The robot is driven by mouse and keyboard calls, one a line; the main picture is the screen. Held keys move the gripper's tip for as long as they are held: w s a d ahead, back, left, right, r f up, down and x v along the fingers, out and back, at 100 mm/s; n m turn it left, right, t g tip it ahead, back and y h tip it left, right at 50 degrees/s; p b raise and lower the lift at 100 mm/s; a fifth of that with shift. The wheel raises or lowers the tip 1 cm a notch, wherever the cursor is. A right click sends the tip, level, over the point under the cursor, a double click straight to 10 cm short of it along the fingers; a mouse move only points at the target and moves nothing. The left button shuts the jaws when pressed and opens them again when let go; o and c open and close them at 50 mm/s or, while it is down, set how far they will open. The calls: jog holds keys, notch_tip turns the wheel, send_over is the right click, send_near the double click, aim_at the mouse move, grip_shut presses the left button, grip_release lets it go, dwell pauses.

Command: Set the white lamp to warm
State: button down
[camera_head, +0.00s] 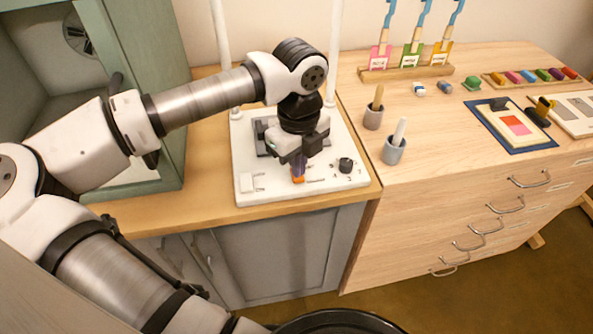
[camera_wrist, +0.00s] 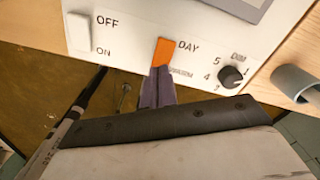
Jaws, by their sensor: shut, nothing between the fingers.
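The white lamp base (camera_head: 250,150) stands on the wooden top, with two white posts rising from its back. Its front panel (camera_wrist: 125,20) fills the top of the wrist view. A white OFF/ON rocker (camera_wrist: 79,33) is at left, a black dim knob (camera_wrist: 231,77) at right.
A green-framed cabinet (camera_head: 155,100) stands close on the left. Two grey cups with pestles, the nearer one (camera_head: 393,151), stand on the drawer top at right. Beyond are a framed colour card (camera_head: 510,128) and a rack of brushes (camera_head: 405,73).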

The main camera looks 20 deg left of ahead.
jog(key=shift+f+b, duration=0.75)
jog(key=shift+b, duration=0.05)
jog(key=shift+r, duration=0.15)
jog(key=shift+r+p, duration=1.45)
jog(key=shift+r, duration=1.95)
